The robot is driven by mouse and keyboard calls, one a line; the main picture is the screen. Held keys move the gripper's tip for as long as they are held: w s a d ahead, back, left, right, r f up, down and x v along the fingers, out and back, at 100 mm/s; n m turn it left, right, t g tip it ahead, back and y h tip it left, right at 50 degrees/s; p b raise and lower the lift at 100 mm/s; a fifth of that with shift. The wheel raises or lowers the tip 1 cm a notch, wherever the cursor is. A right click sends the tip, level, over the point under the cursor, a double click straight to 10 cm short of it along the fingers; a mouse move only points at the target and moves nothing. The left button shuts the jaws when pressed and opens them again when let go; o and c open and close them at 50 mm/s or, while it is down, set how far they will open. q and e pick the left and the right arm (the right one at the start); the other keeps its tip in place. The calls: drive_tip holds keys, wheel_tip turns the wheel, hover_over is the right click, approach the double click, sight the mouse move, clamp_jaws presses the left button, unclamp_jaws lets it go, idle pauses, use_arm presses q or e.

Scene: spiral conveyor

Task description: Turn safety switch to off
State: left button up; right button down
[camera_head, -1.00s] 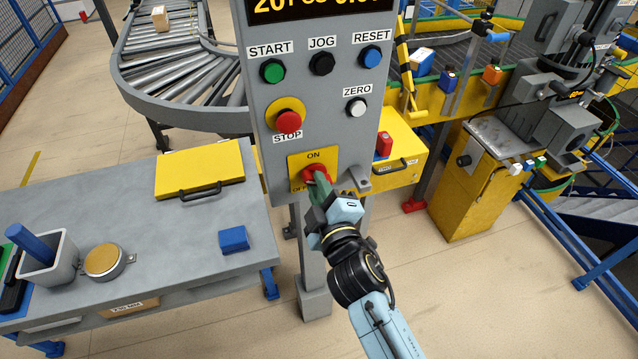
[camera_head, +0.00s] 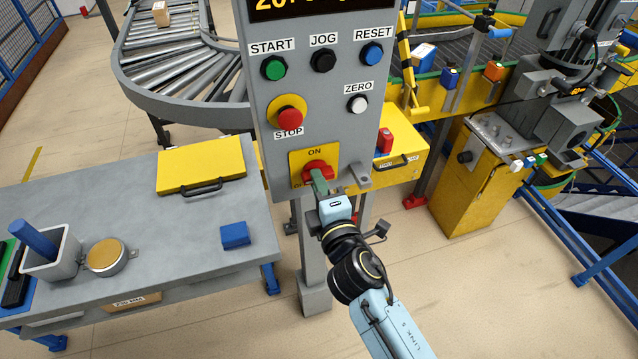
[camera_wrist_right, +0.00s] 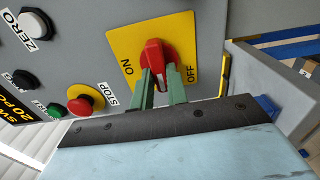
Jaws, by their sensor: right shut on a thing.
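The safety switch is a red knob (camera_head: 318,168) on a yellow plate (camera_head: 299,156), low on the grey control panel (camera_head: 352,130). ON is printed at the plate's top; OFF at its lower left is partly covered. My right gripper (camera_head: 319,183) is at the knob from below, its green fingers shut on it. In the right wrist view the red knob (camera_wrist_right: 155,62) has its grip between the two fingers (camera_wrist_right: 162,88), with ON to its left and OFF to its right. My left gripper is not in view.
The red STOP button (camera_head: 290,117) and other buttons sit above the switch. A grey bracket (camera_head: 358,176) juts out right of the gripper. A grey table (camera_head: 190,225) with a yellow case (camera_head: 201,164) and a blue block (camera_head: 235,235) stands left.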

idle(0.3)
drive_tip(key=c, duration=1.4)
unclamp_jaws()
drive_tip(key=shift+s, duration=0.1)
drive_tip(key=b+v, duration=0.2)
drive_tip(key=v, duration=1.1)
drive_tip(key=shift+s, duration=0.1)
